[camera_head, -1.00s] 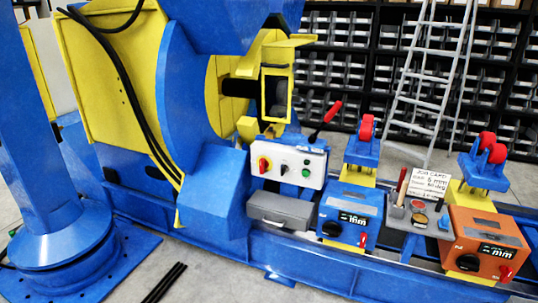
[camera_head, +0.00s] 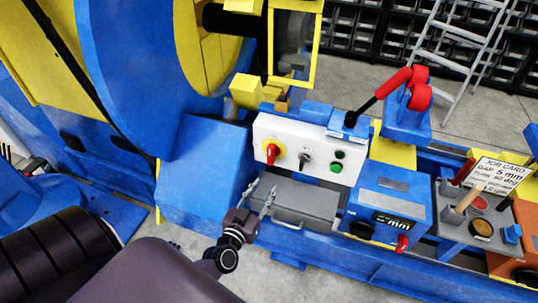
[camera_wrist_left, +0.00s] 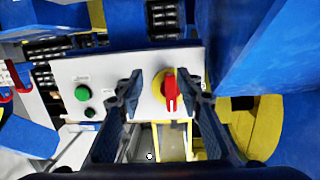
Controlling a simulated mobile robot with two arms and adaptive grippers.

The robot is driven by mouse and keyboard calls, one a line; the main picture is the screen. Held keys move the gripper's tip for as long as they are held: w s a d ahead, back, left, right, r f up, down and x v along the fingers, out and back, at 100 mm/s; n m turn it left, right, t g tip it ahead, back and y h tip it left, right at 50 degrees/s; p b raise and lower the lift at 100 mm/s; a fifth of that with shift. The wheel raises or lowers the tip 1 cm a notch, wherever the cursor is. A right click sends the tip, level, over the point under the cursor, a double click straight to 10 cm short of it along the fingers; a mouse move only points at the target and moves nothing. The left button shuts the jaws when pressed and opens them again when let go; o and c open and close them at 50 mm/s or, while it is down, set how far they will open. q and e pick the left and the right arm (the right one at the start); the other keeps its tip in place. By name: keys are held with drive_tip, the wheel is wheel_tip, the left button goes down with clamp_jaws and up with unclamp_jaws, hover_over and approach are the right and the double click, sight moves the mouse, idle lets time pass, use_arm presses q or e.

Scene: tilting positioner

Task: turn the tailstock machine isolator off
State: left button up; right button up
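The isolator is a red handle on a yellow round plate (camera_head: 272,153), at the left of the white control panel (camera_head: 300,165). Its handle looks about upright. In the left wrist view the red handle (camera_wrist_left: 171,90) shows between my two fingers. My left gripper (camera_head: 261,194) is open and empty, below and in front of the panel, apart from the handle as far as I can tell. It also shows in the left wrist view (camera_wrist_left: 166,80), a finger on each side of the handle. My right gripper is not in view.
A black selector (camera_head: 304,160) and a green button (camera_head: 336,167) share the panel. A grey box (camera_head: 300,200) sits below it. A blue gauge box (camera_head: 390,205) and a red-handled lever (camera_head: 385,90) stand to the right. The blue positioner body (camera_head: 205,175) is close on the left.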

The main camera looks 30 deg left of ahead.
use_arm(q)
drive_tip(key=y, duration=0.1)
approach(269, 156)
drive_tip(key=w, duration=0.2)
drive_tip(key=shift+n+t, duration=0.4)
drive_tip(key=x, duration=0.6)
drive_tip(key=shift+w+a+f, duration=0.15)
drive_tip(key=shift+a+f, duration=0.15)
drive_tip(key=shift+w+a, duration=0.1)
drive_tip(key=shift+w, duration=0.4)
drive_tip(key=c, duration=0.9)
clamp_jaws()
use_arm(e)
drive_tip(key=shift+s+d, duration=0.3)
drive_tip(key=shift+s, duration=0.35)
